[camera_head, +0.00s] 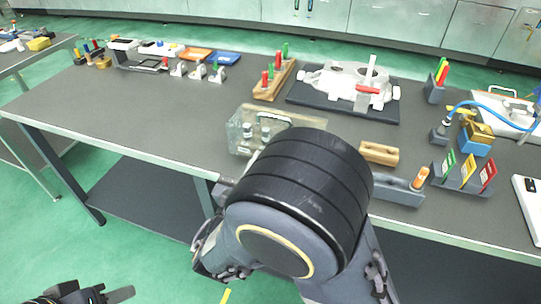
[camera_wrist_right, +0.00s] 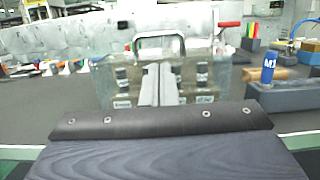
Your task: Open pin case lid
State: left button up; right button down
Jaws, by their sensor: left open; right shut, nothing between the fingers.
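The pin case (camera_head: 240,130) is a clear box on the table, partly covered by my right arm in the head view. Small metal cylinders show at its left part. In the right wrist view the pin case (camera_wrist_right: 105,88) stands straight ahead, with a metal handle (camera_wrist_right: 160,36) above it and dark fittings on its front. I cannot tell how its lid sits. My right gripper (camera_wrist_right: 158,72) is shut and empty, its fingers pointing at the middle of the case; contact is unclear. My left gripper (camera_head: 95,294) is open and empty, low at the left, away from the table.
A white casting (camera_head: 335,80) lies on a dark plate behind the case. A wooden pin block (camera_head: 272,83) is behind it, and another wooden block (camera_head: 380,153) is to its right. A grey holder (camera_head: 400,190) stands near the front edge.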

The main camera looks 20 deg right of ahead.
aim_at(271, 132)
jog(key=x, duration=0.9)
jog(key=shift+f, duration=0.1)
jog(key=shift+s+p, duration=0.1)
jog(key=shift+p, duration=0.2)
